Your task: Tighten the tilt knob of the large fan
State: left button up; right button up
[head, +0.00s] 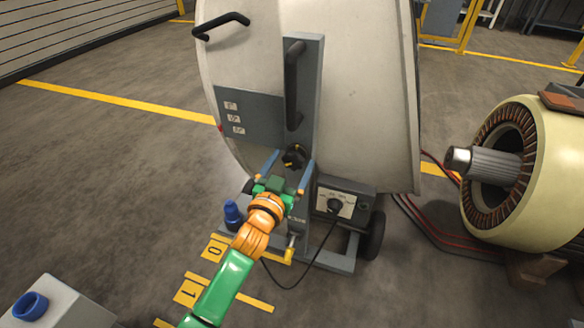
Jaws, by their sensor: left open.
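The large fan (365,70) is a big pale drum on a grey wheeled stand, in the middle of the head view. In the picture the knob lies between the fingertips. I cannot tell whether the fingers touch it. My wrist hides part of the upright below the knob. My right gripper is out of view.
A control box (341,203) with a dial is right of my wrist. A blue knob (232,211) stands to its left. A yellow-handled lever (290,248) is low on the stand. A large motor (545,170) stands at right, with red cables on the floor.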

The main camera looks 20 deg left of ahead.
pick_arm(q)
jog(key=c, duration=1.4)
